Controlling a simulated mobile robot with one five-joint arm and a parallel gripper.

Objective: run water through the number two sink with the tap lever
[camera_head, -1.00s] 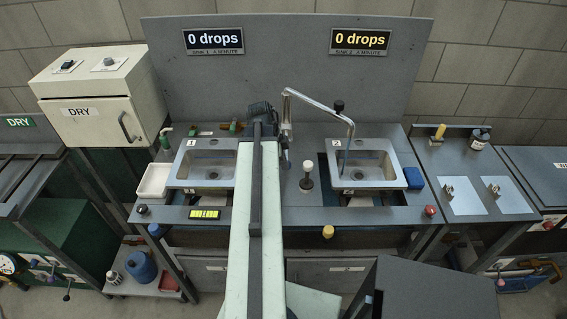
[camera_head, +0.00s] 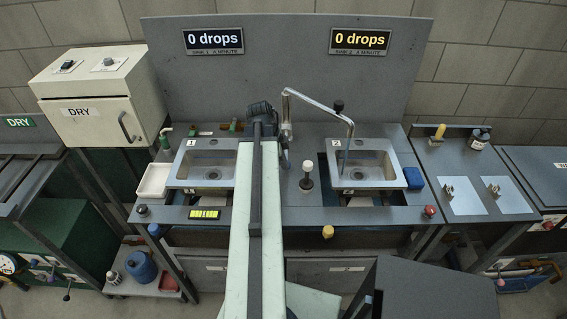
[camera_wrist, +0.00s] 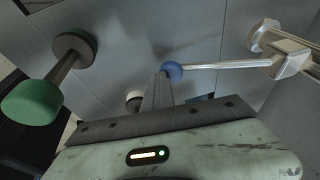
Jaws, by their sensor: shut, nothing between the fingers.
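The number two sink (camera_head: 398,180) is the right-hand basin, marked 2. A bent silver tap spout (camera_head: 318,103) with a dark knob on top reaches over it. In the wrist view, a pale lever rod with a blue ball end (camera_wrist: 174,71) runs left from a metal tap body (camera_wrist: 290,58). My gripper (camera_wrist: 161,82) is shut and empty, its fingertips right at the blue ball. I cannot tell whether they touch it. In the head view my arm hides most of the gripper. The sink 2 sign (camera_head: 360,41) reads 0 drops.
The sink 1 basin (camera_head: 210,143) lies left of my arm, under its own 0 drops sign (camera_head: 214,41). A green knob on a stem (camera_wrist: 32,102) stands left in the wrist view. A white-topped post (camera_head: 307,175) stands between the sinks. A blue block (camera_head: 413,178) sits right of sink 2.

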